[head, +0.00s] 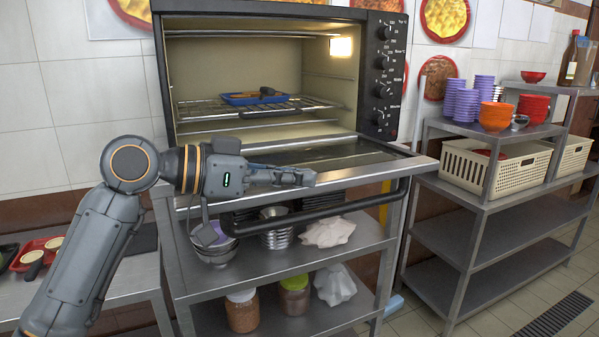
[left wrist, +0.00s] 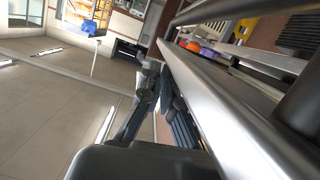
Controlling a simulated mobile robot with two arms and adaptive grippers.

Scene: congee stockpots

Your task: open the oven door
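The oven (head: 260,70) stands on a metal shelf unit, and its lit inside shows. Its door (head: 330,157) is folded down and lies about level, glass side up. The dark bar handle (head: 320,207) hangs along the front of the door. In the left wrist view the door's metal edge (left wrist: 225,115) runs close along the right. My left gripper (head: 295,177) is just over the left front part of the door, its fingers close together with nothing visible between them. I cannot tell whether it touches the door. My right gripper is not in view.
A blue tray (head: 254,98) with food rests on the oven rack. Bowls (head: 278,232) and jars (head: 241,310) stand on shelves under the oven. At right, a shelf unit holds cups (head: 466,105) and a cream basket (head: 488,165). The floor at right is mostly clear.

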